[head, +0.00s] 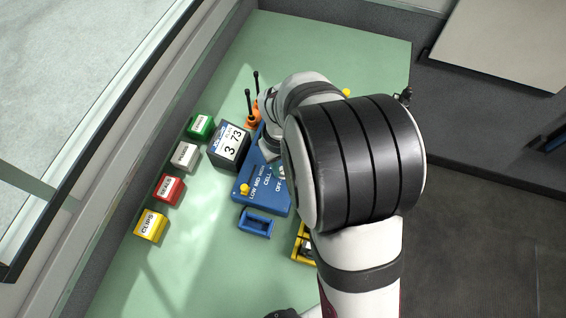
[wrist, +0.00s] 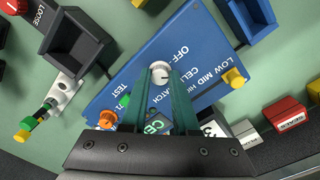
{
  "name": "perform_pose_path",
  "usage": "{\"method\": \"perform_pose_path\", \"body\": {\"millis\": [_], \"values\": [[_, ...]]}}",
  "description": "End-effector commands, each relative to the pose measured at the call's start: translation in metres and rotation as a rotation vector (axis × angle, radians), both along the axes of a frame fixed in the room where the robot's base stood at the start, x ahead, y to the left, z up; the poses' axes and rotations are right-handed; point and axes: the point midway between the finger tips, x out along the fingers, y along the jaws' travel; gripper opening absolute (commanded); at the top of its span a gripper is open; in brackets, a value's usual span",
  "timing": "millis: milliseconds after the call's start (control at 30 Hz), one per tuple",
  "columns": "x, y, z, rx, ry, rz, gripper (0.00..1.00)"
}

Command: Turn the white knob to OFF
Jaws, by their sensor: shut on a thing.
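The white knob (wrist: 160,70) stands on the blue panel (wrist: 205,65) in the wrist view, close to the lettering OFF and CELL, which reads upside down there. My gripper (wrist: 164,76) reaches over the panel with its two teal fingers shut on the knob. The knob's pointer is too small to read, so its exact setting cannot be told. In the head view the blue panel (head: 272,202) shows the words LOW, MID, HIGH, CELL and OFF; my arm hides the knob and most of the gripper.
A yellow knob (wrist: 235,78) sits by LOW and an orange knob (wrist: 107,118) stands beside my fingers. A dark display box (head: 229,147) stands left of the panel, with a row of labelled blocks (head: 168,189) beyond. A blue tray (head: 256,223) lies in front.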

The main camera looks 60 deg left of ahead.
Motion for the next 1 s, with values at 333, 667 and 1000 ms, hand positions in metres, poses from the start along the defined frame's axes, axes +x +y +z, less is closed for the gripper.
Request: {"method": "perform_pose_path", "body": {"millis": [333,667,1000], "values": [[0.0002,0.0004,0.0001,0.002,-0.001,0.318,0.00],[0.0002,0.0001,0.0000,0.001,-0.001,0.562,0.00],[0.0002,0.0000,0.0000,0.001,-0.001,0.690,0.00]]}}
